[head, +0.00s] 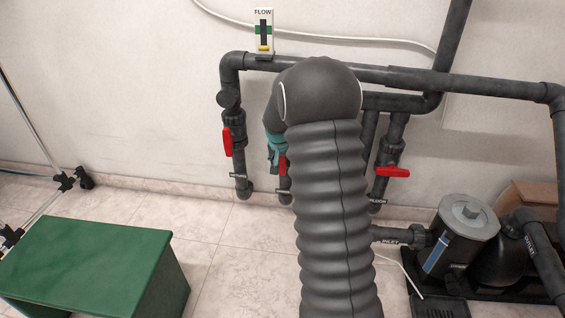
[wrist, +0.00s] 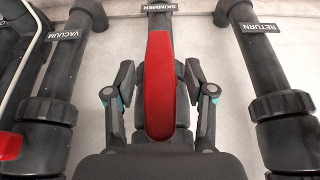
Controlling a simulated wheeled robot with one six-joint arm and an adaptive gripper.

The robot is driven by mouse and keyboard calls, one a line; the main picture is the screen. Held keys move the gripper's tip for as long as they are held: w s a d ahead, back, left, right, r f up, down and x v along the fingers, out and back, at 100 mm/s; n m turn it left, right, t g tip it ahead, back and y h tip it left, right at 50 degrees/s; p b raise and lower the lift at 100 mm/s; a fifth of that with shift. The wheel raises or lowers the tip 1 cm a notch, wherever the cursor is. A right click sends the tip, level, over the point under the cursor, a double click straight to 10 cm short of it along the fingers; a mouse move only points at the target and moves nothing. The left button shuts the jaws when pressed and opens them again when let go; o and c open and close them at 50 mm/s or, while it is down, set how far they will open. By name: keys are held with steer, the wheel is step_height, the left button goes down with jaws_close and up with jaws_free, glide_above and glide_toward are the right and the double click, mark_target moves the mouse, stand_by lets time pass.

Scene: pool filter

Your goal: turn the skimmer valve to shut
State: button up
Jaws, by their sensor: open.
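The skimmer valve's long red handle (wrist: 160,90) lies in line with its dark pipe in the wrist view, below the SKIMMER label (wrist: 160,7). My gripper (wrist: 160,84) is open, with one finger on each side of the handle. Gaps show between the fingers and the handle. In the head view, my gripper (head: 275,148) is mostly hidden behind my arm. A small part of the red skimmer handle (head: 282,166) shows beside it, and the valve body is mostly hidden.
The return pipe's red handle (head: 227,142) stands along its pipe at left. Another red handle (head: 392,172) lies across its pipe at right. A FLOW gauge (head: 263,32) sits above.

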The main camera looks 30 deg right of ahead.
jaws_close()
steer(key=shift+y, duration=0.5)
steer(key=shift+d+f+m+t+y, duration=0.1)
steer(key=shift+m+t+y, duration=0.3)
steer(key=shift+t+y, duration=0.7)
steer(key=shift+m+t+y+b, duration=0.6)
steer(key=shift+t+y, duration=0.8)
steer(key=shift+y, duration=0.4)
steer(key=m+t+y, duration=0.1)
steer(key=t+y, duration=0.2)
steer(key=shift+f+t+y, duration=0.1)
steer(key=shift+t+y, duration=0.2)
steer(key=shift+m+t+y, duration=0.7)
steer(key=shift+t+y, duration=0.4)
steer(key=shift+t, duration=0.1)
